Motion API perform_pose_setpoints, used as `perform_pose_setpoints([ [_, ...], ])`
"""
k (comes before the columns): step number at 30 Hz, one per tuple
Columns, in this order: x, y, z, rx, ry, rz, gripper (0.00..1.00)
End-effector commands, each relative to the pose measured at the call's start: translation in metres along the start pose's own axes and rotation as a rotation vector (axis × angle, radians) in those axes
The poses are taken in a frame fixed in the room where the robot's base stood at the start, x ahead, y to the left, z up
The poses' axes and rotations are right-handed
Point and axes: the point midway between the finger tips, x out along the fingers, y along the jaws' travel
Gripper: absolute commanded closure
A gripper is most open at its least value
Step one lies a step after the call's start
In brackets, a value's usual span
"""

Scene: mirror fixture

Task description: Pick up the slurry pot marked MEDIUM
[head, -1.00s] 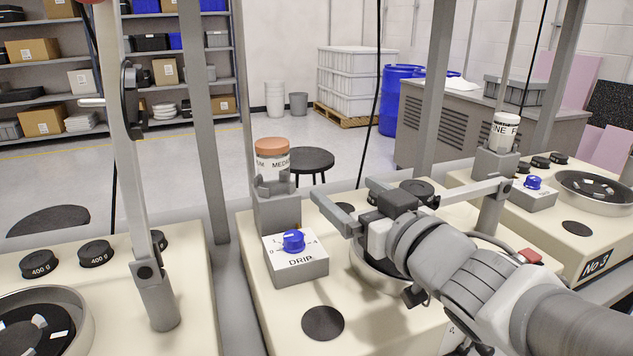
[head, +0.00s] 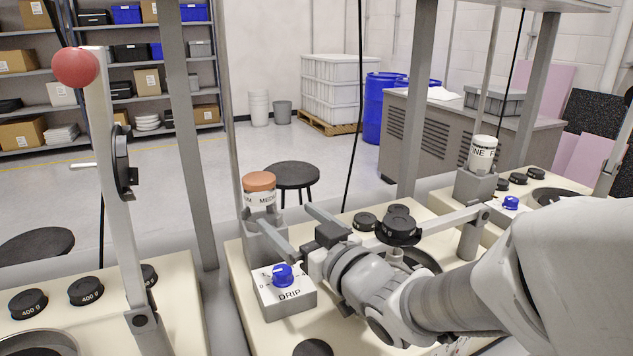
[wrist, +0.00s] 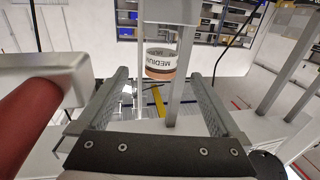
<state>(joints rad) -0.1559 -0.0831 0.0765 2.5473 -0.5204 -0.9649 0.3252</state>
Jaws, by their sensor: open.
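The slurry pot marked MEDIUM (head: 260,197), white with an orange-brown lid, stands upright in a grey holder (head: 264,238) behind the DRIP box. Only part of its lettering shows in the head view. In the wrist view the MEDIUM pot (wrist: 162,58) appears upside down, beyond the fingertips and roughly between them. My gripper (head: 286,215) is open and empty, just right of and in front of the pot. In the wrist view the gripper's two fingers (wrist: 158,76) stand wide apart, with no contact visible.
The DRIP box (head: 285,292) with a blue knob sits below my gripper. A similar white pot marked FINE (head: 483,154) stands in a holder at right. A grey upright post (head: 190,130) rises left of the pot. A black stool (head: 292,176) is behind.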

Motion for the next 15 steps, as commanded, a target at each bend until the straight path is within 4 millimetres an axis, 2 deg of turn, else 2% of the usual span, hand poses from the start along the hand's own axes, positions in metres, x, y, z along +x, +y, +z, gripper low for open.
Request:
perform_pose_setpoints([
  [1, 0.003, 0.000, -0.005, 0.004, -0.004, -0.001, 0.00],
  [9, 0.012, 0.000, -0.004, 0.000, -0.005, 0.006, 0.00],
  [15, 0.050, 0.000, 0.002, -0.002, 0.000, 0.006, 0.00],
])
